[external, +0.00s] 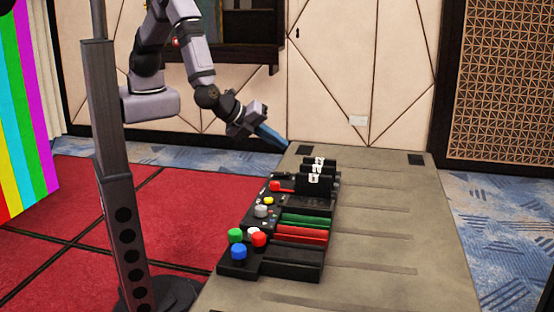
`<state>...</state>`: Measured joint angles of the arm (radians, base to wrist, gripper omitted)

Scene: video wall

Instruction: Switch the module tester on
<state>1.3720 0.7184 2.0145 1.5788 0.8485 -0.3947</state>
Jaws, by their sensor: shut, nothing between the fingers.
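A row of black panels with controls stands on the grey table; I cannot tell for sure which part is the module tester. The near black panel (292,264) has blue (239,251), green (235,235) and red (259,239) knobs. Behind it are a white knob (261,211), a small yellow button (269,200) and a red handle (281,186). Upright black modules with white labels (314,178) stand at the far end. My gripper (284,145) is shut and empty, beyond these modules near the table's far left corner, apart from the panels.
The grey table (400,235) is bare to the right of the panels, with shallow grooves and dark square patches at its far corners. Green and red bars (302,234) lie across the middle panels. A rainbow-striped screen (25,110) stands at the left.

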